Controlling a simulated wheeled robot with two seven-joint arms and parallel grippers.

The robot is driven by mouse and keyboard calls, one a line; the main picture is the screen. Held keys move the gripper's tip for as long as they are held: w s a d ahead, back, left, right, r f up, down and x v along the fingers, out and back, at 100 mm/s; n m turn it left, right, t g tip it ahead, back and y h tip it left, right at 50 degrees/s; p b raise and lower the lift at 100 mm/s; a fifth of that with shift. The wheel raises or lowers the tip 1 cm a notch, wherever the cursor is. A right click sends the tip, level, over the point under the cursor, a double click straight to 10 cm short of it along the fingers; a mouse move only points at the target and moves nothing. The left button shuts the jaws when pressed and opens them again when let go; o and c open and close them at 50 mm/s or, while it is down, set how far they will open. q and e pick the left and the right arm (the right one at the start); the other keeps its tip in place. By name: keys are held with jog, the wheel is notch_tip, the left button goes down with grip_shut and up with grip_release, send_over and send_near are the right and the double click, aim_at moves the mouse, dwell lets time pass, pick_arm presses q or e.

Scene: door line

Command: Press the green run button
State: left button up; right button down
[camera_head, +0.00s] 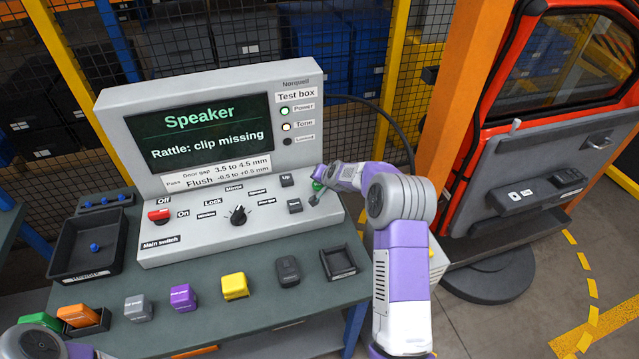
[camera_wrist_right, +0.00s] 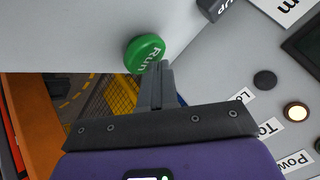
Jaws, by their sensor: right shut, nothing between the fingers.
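The green Run button (camera_wrist_right: 145,53) is a round cap with white lettering on the grey test box. In the head view the button (camera_head: 317,186) is partly hidden by my right gripper. My right gripper (camera_wrist_right: 161,68) is shut and empty, with its fingertips right at the button's lower rim in the wrist view. I cannot tell whether they touch it. The test box screen (camera_head: 200,130) reads "Speaker" and "Rattle: clip missing". Part of my left arm shows at the lower left, but its gripper is out of view.
The box's sloped panel carries a red switch (camera_head: 159,215) and a black knob (camera_head: 238,214). Several coloured blocks, including a yellow one (camera_head: 234,286), line the bench front. A black bin (camera_head: 88,248) stands left. A red vehicle door (camera_head: 545,165) is at the right.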

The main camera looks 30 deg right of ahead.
jog(key=shift+r+p, duration=0.35)
jog(key=shift+r, duration=0.3)
jog(key=shift+r, duration=0.1)
jog(key=shift+r+p, duration=1.75)
jog(key=shift+r, duration=0.65)
notch_tip(320, 180, up, 9)
jog(key=p, duration=0.6)
send_over(321, 186)
jog(key=shift+f, duration=0.25)
jog(key=shift+f, duration=0.1)
